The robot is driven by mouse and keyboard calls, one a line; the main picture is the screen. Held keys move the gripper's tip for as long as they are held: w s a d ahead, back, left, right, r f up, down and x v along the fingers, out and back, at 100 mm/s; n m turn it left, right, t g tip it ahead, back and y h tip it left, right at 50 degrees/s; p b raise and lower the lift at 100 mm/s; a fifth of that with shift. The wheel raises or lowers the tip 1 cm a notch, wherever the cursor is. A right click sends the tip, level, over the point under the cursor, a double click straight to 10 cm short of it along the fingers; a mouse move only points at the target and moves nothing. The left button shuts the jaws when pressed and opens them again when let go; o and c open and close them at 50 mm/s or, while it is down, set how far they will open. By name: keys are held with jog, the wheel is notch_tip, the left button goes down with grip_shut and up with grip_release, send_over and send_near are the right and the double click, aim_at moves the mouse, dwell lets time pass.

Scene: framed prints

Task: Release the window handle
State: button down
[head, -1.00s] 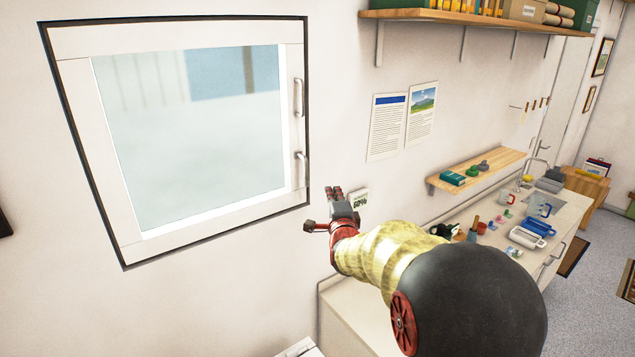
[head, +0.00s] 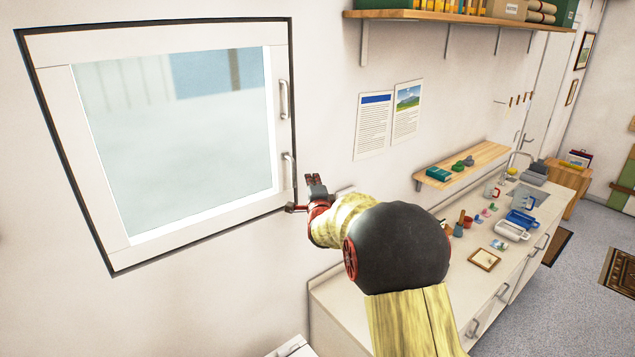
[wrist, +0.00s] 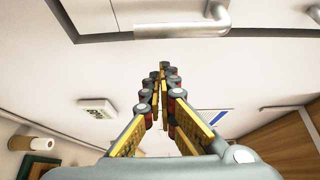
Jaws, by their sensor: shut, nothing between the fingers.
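The window (head: 175,145) is white-framed and looks shut in its dark surround. A lower metal handle (head: 289,170) sits on its right frame side, below a longer upright pull handle (head: 284,98). My gripper (head: 314,182) is at the window's lower right, just right of and below the lower handle. In the wrist view, my gripper (wrist: 162,72) has its fingers brought together at the tips with nothing between them. A metal handle (wrist: 180,26) crosses above the fingertips there, apart from them in the picture. Whether any part of the gripper touches the handle is unclear.
A white wall device (wrist: 96,107) is left of the fingers in the wrist view. Two posters (head: 390,120) hang right of the window. A wooden shelf (head: 462,166) and a counter (head: 400,290) with mugs and small items lie to the right.

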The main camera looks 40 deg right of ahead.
jog(key=a, duration=0.2)
jog(key=shift+a+r, duration=0.15)
jog(key=shift+a, duration=0.2)
jog(key=shift+a, duration=0.1)
